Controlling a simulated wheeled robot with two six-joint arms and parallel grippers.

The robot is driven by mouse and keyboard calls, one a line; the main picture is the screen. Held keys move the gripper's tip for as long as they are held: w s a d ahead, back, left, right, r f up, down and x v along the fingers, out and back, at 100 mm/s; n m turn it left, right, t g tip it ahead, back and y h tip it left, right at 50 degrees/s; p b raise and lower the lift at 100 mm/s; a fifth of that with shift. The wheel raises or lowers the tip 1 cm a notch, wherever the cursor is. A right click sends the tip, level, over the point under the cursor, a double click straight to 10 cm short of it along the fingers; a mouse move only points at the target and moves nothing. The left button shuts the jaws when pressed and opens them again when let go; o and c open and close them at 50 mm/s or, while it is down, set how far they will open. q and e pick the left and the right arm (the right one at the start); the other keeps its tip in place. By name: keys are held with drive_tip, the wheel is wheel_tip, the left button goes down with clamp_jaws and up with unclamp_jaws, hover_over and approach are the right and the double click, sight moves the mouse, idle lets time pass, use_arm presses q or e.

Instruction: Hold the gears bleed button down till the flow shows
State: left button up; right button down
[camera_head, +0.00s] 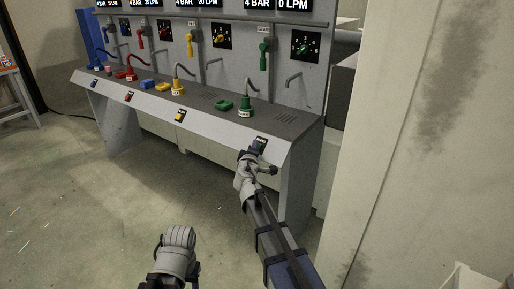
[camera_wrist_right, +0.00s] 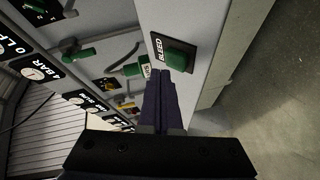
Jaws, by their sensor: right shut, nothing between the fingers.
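The bleed button on the green station is a green square push button in a dark plate (camera_head: 261,144), set in the sloped front edge of the bench. In the right wrist view the green button (camera_wrist_right: 180,56) sits beside a "BLEED" label. My right gripper (camera_wrist_right: 161,80) is shut and empty, its tips close to the button's plate, beside the button; I cannot tell whether they touch. In the head view the right gripper (camera_head: 264,161) is just below the button.
The display above the green station reads 0 LPM (camera_head: 293,4). A green dial (camera_head: 305,44), a green lever (camera_head: 264,55) and a green fitting (camera_head: 247,111) belong to it. Yellow (camera_head: 180,116), red and blue stations lie to the left. A pale wall (camera_head: 410,150) stands close on the right.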

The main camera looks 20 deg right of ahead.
drive_tip(key=shift+w+d+f, duration=0.15)
drive_tip(key=shift+d+f, duration=0.05)
drive_tip(key=shift+f, duration=0.05)
drive_tip(key=shift+w+d+f+b, duration=0.2)
drive_tip(key=shift+d+f+b, duration=0.1)
drive_tip(key=shift+b, duration=0.2)
idle(0.6)
drive_tip(key=shift+a+r, duration=0.1)
idle(1.4)
drive_tip(key=shift+s+a+r+p, duration=0.4)
drive_tip(key=shift+r+p, duration=0.1)
drive_tip(key=shift+p, duration=0.1)
drive_tip(key=shift+a+r, duration=0.1)
drive_tip(key=s+a+r+p, duration=0.2)
drive_tip(key=r+p, duration=0.1)
drive_tip(key=shift+a+r, duration=0.15)
drive_tip(key=shift+a, duration=0.2)
